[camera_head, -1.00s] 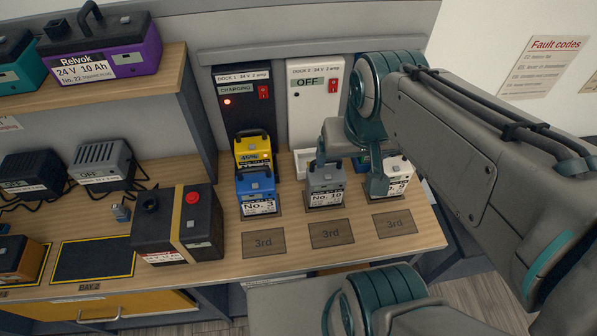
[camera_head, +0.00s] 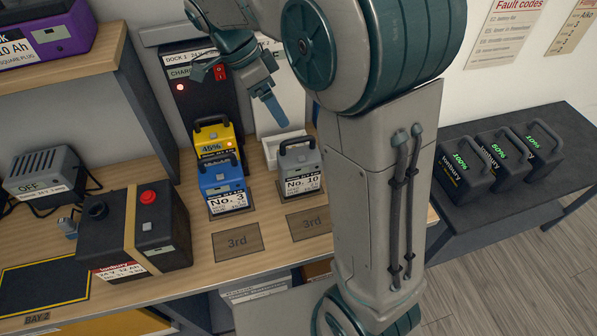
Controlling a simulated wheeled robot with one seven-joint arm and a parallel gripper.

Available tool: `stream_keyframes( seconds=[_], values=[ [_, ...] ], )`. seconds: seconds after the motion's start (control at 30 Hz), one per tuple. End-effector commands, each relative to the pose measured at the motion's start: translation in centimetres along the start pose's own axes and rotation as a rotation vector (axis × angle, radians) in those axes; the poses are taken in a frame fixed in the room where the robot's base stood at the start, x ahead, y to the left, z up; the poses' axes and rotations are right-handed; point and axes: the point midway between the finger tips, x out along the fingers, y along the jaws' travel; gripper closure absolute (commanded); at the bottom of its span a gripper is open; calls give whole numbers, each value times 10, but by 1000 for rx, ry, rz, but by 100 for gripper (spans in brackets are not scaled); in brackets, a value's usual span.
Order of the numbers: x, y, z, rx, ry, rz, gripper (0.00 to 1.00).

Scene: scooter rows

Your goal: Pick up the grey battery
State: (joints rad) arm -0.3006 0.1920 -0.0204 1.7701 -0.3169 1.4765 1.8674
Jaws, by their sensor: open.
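The grey battery No. 10 (camera_head: 301,172) stands upright on the wooden bench, to the right of the blue No. 3 battery (camera_head: 223,188). Its top handle and white label show, and nothing holds it. My gripper (camera_head: 238,97) is open and empty, in front of the dock panels, above and left of the grey battery in the picture. Its fingers are apart from the battery. My arm covers the bench to the right of the grey battery and part of the second dock.
A yellow battery (camera_head: 214,140) stands behind the blue one. A black box with a red button (camera_head: 136,235) sits at the left. Several dark batteries (camera_head: 466,170) stand on a dark side table at right.

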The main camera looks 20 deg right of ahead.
Motion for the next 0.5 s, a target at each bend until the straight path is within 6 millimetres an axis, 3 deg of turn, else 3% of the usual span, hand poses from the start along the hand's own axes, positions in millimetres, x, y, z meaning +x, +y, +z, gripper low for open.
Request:
stream_keyframes(
  seconds=[0.17, 0.5],
  values=[
    [20, -2, 1, 25, 8, 9, 18],
    [79, -1, 0, 22, 7, 8, 18]
  ],
)
